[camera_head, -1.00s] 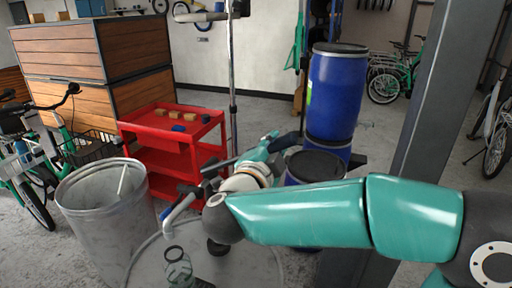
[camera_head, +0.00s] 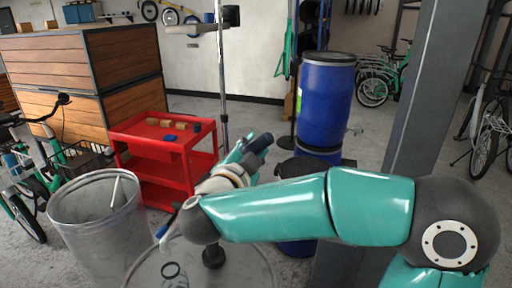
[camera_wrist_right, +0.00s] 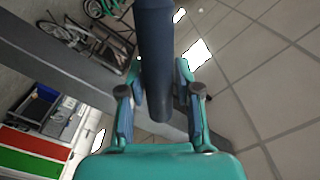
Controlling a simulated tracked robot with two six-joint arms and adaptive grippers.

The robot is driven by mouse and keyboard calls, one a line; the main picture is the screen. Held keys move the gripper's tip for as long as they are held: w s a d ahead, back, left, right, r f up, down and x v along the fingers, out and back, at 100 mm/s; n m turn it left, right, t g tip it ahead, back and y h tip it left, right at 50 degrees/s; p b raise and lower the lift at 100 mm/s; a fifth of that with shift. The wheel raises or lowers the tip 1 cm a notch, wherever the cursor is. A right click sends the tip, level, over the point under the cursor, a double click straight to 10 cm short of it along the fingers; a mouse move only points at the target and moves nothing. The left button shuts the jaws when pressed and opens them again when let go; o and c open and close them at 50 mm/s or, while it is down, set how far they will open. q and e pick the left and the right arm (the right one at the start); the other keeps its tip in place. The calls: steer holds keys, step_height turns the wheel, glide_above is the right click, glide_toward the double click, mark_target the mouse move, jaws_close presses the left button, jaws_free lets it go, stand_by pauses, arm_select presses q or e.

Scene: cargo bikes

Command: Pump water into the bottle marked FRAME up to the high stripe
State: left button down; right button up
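My right gripper (camera_head: 240,163) comes in over the drum top from the right. In the right wrist view its fingers (camera_wrist_right: 160,85) sit close on both sides of a thick dark rod (camera_wrist_right: 157,45). It appears to be the pump handle (camera_head: 258,143), clasped between them. The pump's dark base (camera_head: 212,256) stands on the grey drum lid (camera_head: 245,265); its spout is mostly hidden behind my arm. A clear bottle (camera_head: 174,278) stands at the lower edge, cut off by the frame. Its marking, stripes and water level cannot be read. My left gripper is out of view.
An open grey metal bin (camera_head: 98,225) stands left of the drum. A red cart (camera_head: 165,150) with small blocks is behind it. Blue barrels (camera_head: 325,100) and a grey post (camera_head: 425,90) stand behind my right arm. A repair stand pole (camera_head: 224,80) rises behind the drum.

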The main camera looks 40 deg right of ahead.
steer(key=shift+o, duration=1.3)
steer(key=shift+w+f, duration=0.1)
steer(key=shift+w, duration=0.05)
steer(key=v, duration=1.2)
